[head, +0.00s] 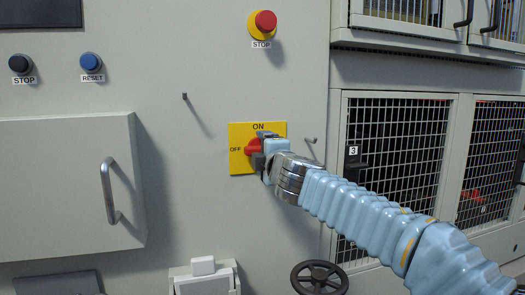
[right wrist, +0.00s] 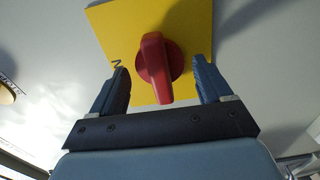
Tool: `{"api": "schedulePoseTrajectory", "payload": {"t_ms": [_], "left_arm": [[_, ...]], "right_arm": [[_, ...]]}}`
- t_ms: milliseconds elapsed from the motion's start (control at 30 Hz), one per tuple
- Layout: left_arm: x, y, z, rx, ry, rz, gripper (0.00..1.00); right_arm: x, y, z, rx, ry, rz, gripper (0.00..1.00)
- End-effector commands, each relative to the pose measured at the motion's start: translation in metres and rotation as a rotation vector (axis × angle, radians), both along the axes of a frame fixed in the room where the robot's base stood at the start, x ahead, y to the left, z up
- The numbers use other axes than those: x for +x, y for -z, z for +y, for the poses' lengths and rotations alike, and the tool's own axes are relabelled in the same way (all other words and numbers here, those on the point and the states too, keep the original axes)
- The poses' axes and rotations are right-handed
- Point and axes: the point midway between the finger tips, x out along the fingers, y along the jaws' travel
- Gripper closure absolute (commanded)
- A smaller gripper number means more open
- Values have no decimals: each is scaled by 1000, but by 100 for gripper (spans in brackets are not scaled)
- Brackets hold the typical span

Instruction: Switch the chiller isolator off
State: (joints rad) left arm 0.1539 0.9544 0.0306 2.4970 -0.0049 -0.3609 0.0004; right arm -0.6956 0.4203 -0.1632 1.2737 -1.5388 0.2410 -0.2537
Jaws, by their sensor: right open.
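The chiller isolator is a red rotary handle (head: 252,146) on a yellow plate (head: 240,163) marked ON at the top and OFF at the left. In the head view the handle's visible part lies about level, towards OFF; my right gripper hides the rest. In the right wrist view the red handle (right wrist: 155,68) stands between the two fingers of my right gripper (right wrist: 160,88), with a gap on each side. That gripper is open, close in front of the yellow plate (right wrist: 120,25). My left gripper is not in view.
A red emergency stop button (head: 265,21) is above the plate. Short pegs (head: 185,96) stick out on both sides. A box door with a handle (head: 109,193) juts out at left. A black handwheel (head: 319,278) is below, and mesh doors (head: 394,135) are at right.

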Motion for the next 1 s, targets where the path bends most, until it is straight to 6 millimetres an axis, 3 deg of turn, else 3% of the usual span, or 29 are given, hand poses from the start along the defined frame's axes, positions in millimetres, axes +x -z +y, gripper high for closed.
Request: {"api": "schedulePoseTrajectory", "payload": {"t_ms": [233,800,1000], "left_arm": [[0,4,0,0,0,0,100],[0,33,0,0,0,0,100],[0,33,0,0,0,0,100]], "right_arm": [[-5,1,-1,1,-1,-1,21],[-64,1,-21,1,0,-1,21],[-67,0,-21,1,-1,0,21]]}}
